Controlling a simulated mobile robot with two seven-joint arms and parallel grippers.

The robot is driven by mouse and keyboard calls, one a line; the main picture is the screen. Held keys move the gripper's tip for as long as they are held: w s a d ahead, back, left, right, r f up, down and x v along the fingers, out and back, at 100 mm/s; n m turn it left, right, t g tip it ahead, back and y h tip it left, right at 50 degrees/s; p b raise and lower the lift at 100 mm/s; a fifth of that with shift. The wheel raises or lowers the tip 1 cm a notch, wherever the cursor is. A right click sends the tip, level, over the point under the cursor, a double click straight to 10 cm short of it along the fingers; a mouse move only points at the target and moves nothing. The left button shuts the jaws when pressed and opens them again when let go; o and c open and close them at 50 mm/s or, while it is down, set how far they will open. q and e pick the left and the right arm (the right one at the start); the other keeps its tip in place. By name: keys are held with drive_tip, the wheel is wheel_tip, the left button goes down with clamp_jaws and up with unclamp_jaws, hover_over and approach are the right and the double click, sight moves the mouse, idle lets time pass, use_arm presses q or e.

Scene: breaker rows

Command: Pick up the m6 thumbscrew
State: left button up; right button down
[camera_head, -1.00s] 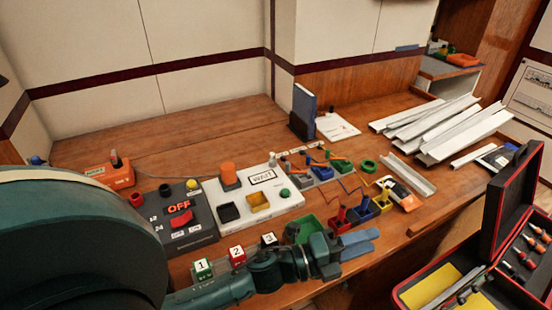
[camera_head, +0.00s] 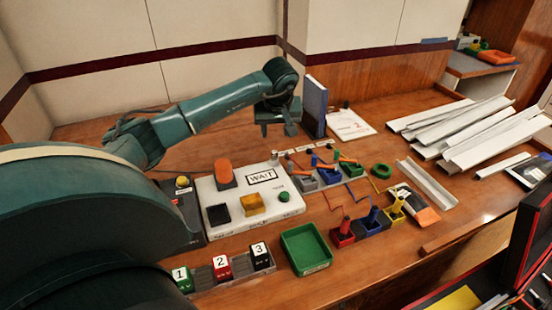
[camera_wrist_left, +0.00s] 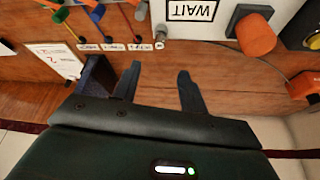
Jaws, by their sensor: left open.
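A small grey upright piece (camera_head: 275,156), which looks like the m6 thumbscrew, stands at the back right corner of the white WAIT panel, by the left end of a row of small labels. It also shows in the left wrist view (camera_wrist_left: 160,33), beyond the fingertips and roughly in line with the gap between them; its details are too small to tell. My left gripper (camera_head: 278,129) is open and empty, above the back of the bench, apart from the piece. Its two fingers also show in the left wrist view (camera_wrist_left: 158,76). My right gripper is not in view.
A blue binder (camera_head: 314,105) stands close right of my left gripper. The WAIT panel (camera_head: 232,212) lies in front, with coloured levers (camera_head: 327,172) to its right. A green tray (camera_head: 306,250) and numbered blocks (camera_head: 222,267) are nearer. Metal channels (camera_head: 480,130) lie at right.

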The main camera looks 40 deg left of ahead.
sight(274, 152)
use_arm(q)
drive_tip(key=x, duration=1)
drive_tip(key=shift+f+p, duration=0.3)
drive_tip(key=shift+f, duration=0.1)
drive_tip(key=shift+c, duration=0.2)
clamp_jaws()
